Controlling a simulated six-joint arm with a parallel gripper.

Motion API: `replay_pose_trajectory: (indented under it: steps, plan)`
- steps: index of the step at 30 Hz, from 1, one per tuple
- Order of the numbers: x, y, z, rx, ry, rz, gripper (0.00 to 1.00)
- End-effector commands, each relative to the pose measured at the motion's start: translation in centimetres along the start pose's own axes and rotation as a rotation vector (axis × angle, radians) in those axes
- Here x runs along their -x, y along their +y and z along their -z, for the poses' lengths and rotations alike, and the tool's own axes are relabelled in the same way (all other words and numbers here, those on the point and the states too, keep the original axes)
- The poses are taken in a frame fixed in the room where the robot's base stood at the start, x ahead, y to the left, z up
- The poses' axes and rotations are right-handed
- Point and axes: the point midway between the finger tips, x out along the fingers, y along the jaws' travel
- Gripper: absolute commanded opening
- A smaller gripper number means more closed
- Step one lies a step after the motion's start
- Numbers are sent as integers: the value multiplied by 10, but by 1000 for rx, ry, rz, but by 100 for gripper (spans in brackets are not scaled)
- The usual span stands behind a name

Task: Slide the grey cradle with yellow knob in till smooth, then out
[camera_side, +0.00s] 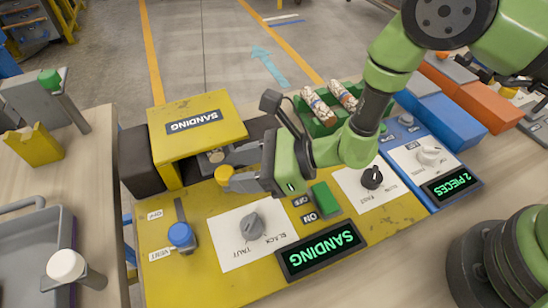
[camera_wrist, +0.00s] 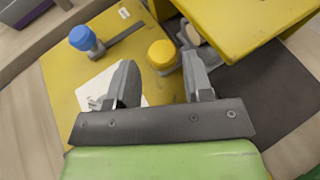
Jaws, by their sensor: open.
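The yellow knob (camera_side: 224,174) sits at the front of the yellow sanding housing (camera_side: 228,108). Part of the grey cradle (camera_side: 216,156) shows beside the knob, at the housing's mouth; the rest is hidden under the housing. My gripper (camera_side: 232,168) is open, its fingers low at the knob. In the wrist view the knob (camera_wrist: 162,54) appears between and just beyond my two fingertips (camera_wrist: 160,64), nearer the right one. The cradle's grey end (camera_wrist: 190,37) is just right of it. I cannot tell whether a finger touches the knob. The display (camera_side: 320,250) reads SANDING.
A blue-knobbed lever (camera_side: 181,236) is in a slot at the left, and a grey dial (camera_side: 253,225) is in front. A green button (camera_side: 325,198) and a black dial (camera_side: 372,177) are at the right. A green tray (camera_side: 318,122) with turned wood pieces stands behind my arm.

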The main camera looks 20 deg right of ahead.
Motion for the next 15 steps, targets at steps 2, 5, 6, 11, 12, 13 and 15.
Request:
replay_pose_trajectory:
  steps: [2, 5, 6, 11, 12, 13, 15]
  plan:
    - [15, -1, 0, -4, 1, 3, 46]
    - [32, -1, 0, -4, 1, 3, 46]
    - [38, -1, 0, -3, 1, 3, 46]
    - [58, -1, 0, -1, 0, 3, 46]
    - [61, 0, 0, -1, -1, 1, 46]
    - [62, 0, 0, -1, -1, 1, 46]
    - [65, 0, 0, 0, -1, 1, 46]
